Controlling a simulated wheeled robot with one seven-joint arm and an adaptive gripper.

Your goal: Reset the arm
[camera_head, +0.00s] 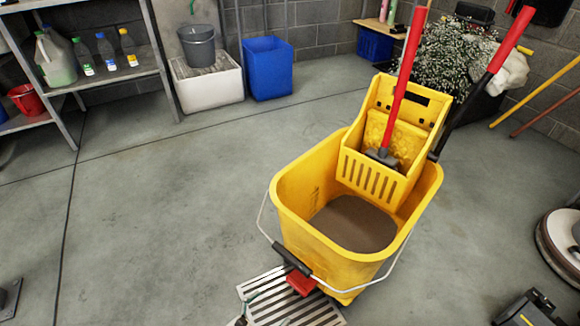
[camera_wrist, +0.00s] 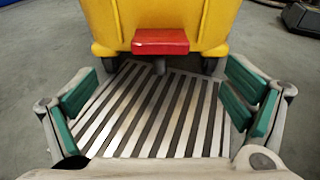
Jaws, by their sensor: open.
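My gripper (camera_wrist: 165,88) shows in the wrist view with its two green-padded fingers spread wide at left and right. It is open, and nothing is held between the pads. A metal floor grate (camera_wrist: 150,115) lies below and between the fingers. A red pedal (camera_wrist: 160,42) on the front of the yellow mop bucket (camera_wrist: 220,20) is just ahead, apart from the fingers. In the head view, the grate (camera_head: 290,310) and the pedal (camera_head: 301,284) are at the bottom middle. Only a small part of what may be my gripper shows at the bottom edge there.
The yellow bucket (camera_head: 290,215) holds dark water, a wringer (camera_head: 375,170) and a red-handled mop. A shelf (camera_head: 105,82) with bottles, a white tub (camera_head: 208,88) and a blue bin (camera_head: 267,70) stand behind. A floor machine (camera_head: 558,245) is at right.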

